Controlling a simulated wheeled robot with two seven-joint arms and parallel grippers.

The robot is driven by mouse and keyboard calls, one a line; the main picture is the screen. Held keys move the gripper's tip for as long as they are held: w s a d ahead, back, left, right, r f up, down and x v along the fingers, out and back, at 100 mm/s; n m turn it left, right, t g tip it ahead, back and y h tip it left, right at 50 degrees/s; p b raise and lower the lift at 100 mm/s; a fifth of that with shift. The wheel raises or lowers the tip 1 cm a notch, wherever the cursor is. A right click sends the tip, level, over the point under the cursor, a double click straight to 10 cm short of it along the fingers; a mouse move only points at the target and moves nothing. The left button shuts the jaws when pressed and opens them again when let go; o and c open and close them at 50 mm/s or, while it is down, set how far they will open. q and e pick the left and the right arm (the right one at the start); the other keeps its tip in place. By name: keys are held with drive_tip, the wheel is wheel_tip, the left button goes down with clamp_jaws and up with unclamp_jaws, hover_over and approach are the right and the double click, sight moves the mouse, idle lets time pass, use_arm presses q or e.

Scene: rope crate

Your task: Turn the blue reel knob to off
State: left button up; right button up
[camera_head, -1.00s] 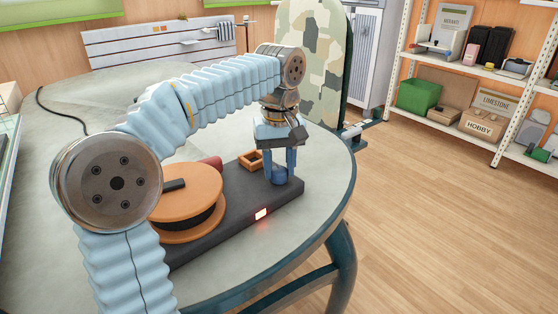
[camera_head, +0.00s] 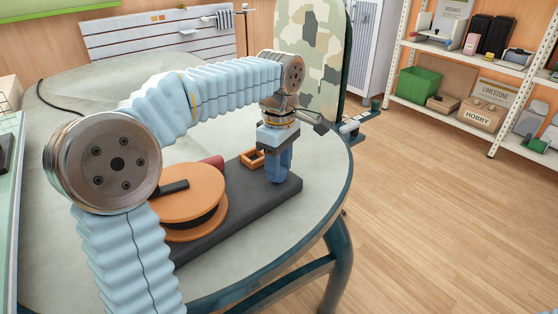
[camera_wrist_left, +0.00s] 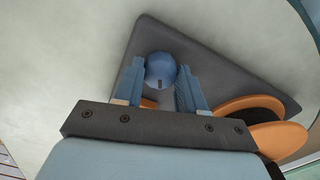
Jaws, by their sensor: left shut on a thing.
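The blue reel knob (camera_wrist_left: 160,68) is round with a dark mark on its edge. It sits near one end of the dark grey base (camera_head: 235,222), which lies on the round table. My left gripper (camera_head: 280,170) points down over that end, shut on the knob. In the left wrist view the gripper's (camera_wrist_left: 160,80) two blue fingers stand on either side of the knob. In the head view the fingers mostly hide the knob. No light shows on the base's front side. My right gripper is not in view.
An orange reel (camera_head: 185,190) with a dark handle stands on the base beside my left arm. A small orange square frame (camera_head: 251,158) and a dark red piece are behind it. The table (camera_head: 70,85) is mostly bare, with a black cable at left.

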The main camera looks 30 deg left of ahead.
use_arm(q)
drive_tip(key=shift+n, duration=0.4)
drive_tip(key=o, duration=1.1)
drive_tip(key=shift+c, duration=0.2)
wheel_tip(320, 180, up, 14)
drive_tip(key=p, duration=0.1)
drive_tip(key=shift+f, duration=0.1)
